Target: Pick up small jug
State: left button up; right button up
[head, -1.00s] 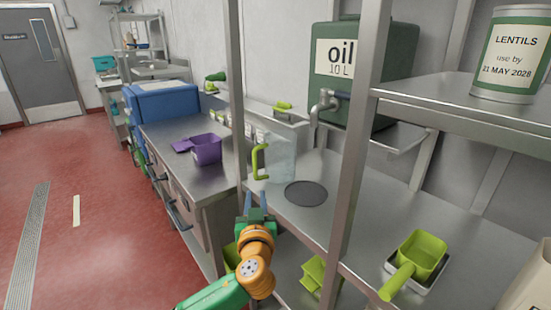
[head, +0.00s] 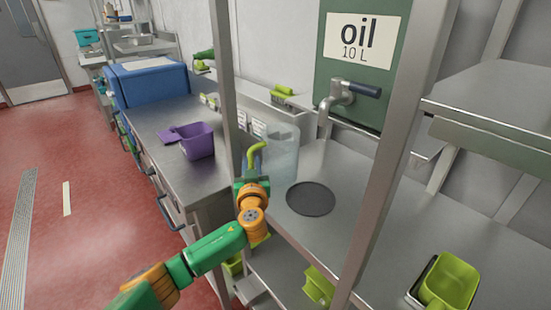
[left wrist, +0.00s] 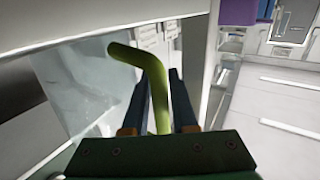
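The small jug (head: 282,150) is clear, with a bright green handle, and stands upright on the steel counter behind a shelf post. Its green handle (head: 257,148) faces my left arm. My left gripper (head: 250,178) is at the handle. In the left wrist view the two dark fingers (left wrist: 160,80) are spread on either side of the green handle (left wrist: 156,85), with gaps showing, so it is open around the handle. The clear jug wall (left wrist: 85,90) is to the left of the fingers there. My right gripper is not in view.
A steel shelf post (head: 222,80) stands close left of the jug, another (head: 385,140) to its right. A dark round disc (head: 311,199) lies on the counter under the tap (head: 340,95) of the oil container (head: 362,65). A green scoop (head: 448,282) is at lower right.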

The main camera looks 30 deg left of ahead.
pick_arm(q)
jog(key=shift+s+r, duration=0.1)
grip_shut()
dwell(1.3)
